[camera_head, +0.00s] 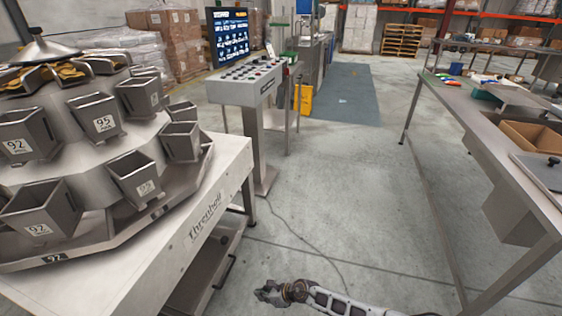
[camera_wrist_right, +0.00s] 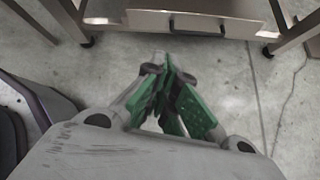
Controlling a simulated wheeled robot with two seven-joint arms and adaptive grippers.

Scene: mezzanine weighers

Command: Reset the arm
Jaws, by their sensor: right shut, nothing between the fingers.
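My right gripper (camera_head: 268,293) is low at the bottom of the head view, over the concrete floor and to the right of the weigher's table. Its arm comes in from the bottom right. In the right wrist view its green-padded fingers (camera_wrist_right: 172,88) meet at the tips, shut with nothing between them. My left gripper is not in the head view.
A multihead weigher with steel buckets (camera_head: 105,120) stands on a white table (camera_head: 205,215) at left. A control console (camera_head: 245,84) is behind it. A steel workbench (camera_head: 480,125) with a cardboard box (camera_head: 530,138) is at right. The floor between is open; a thin cable (camera_head: 310,245) crosses it.

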